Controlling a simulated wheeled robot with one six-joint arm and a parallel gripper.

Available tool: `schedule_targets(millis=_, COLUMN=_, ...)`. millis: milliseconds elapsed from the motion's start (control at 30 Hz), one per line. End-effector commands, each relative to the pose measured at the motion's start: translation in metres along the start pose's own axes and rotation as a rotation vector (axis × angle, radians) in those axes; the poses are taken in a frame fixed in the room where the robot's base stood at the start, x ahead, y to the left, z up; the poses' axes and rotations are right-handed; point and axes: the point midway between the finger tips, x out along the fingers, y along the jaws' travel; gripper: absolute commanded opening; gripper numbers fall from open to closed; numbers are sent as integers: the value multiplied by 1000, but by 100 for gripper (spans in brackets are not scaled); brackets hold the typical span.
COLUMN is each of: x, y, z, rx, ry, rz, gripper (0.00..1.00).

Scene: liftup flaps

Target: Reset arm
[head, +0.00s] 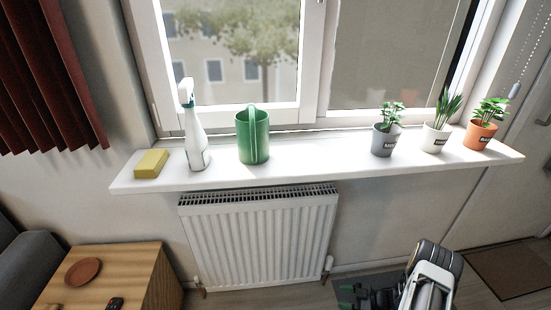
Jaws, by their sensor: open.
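My arm rises into the bottom right of the head view, with a white link and a dark rounded joint. My gripper (348,296) shows as a dark shape at the bottom edge, left of that link. It is open, and I see nothing between its fingers. It is low in front of the wall, right of the radiator and well below the windowsill (310,168). The lower part of the arm is cut off by the frame.
On the sill stand a yellow sponge (151,164), a spray bottle (195,140), a green watering can (253,138) and three potted plants (435,138). A white radiator (260,240) is below. A wooden table (135,265) with a brown plate (83,271) is at lower left.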

Motion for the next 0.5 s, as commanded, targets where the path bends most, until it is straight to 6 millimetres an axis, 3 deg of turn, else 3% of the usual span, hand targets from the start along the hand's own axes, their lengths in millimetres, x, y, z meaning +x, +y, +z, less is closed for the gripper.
schedule_targets(millis=167, x=-13, y=28, z=23, rx=77, ry=-239, rz=192, gripper=54)
schedule_targets(millis=267, x=-39, y=53, z=23, rx=144, ry=-439, rz=336, gripper=54)
schedule_targets(millis=367, x=-83, y=79, z=-2, rx=247, ry=-684, rz=508, gripper=54)
schedule_targets(millis=500, x=-147, y=86, z=-74, rx=458, ry=-983, rz=723, gripper=54)
